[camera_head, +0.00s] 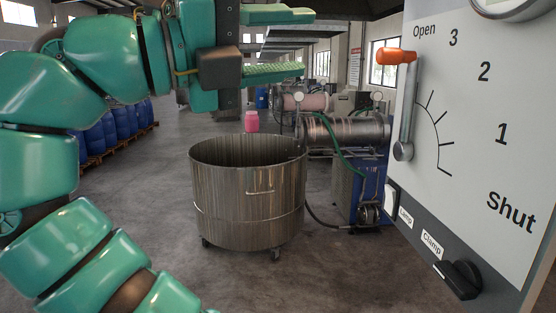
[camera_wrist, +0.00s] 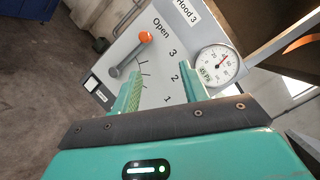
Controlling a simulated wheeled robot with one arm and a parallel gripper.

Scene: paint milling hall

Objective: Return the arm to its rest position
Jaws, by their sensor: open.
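My green arm (camera_head: 50,95) is bent across the left of the head view. My gripper (camera_head: 308,41) is at the top middle, with its two green fingers apart and nothing between them. It points right, toward the white control panel (camera_head: 470,120), and looks clear of the lever. In the wrist view my gripper (camera_wrist: 163,80) is also open and empty, with the panel beyond its fingers. The panel's lever (camera_head: 407,105) has an orange knob (camera_head: 397,57) and stands up at the Open mark. The lever (camera_wrist: 128,57) also shows in the wrist view.
A round steel vat (camera_head: 248,205) on casters stands mid-floor. A horizontal mill (camera_head: 345,131) is behind it, with a pink container (camera_head: 251,121) nearby. Blue drums (camera_head: 110,128) stand on pallets at left. The panel has a dark clamp knob (camera_head: 461,279) and a gauge (camera_wrist: 217,65). Floor between is clear.

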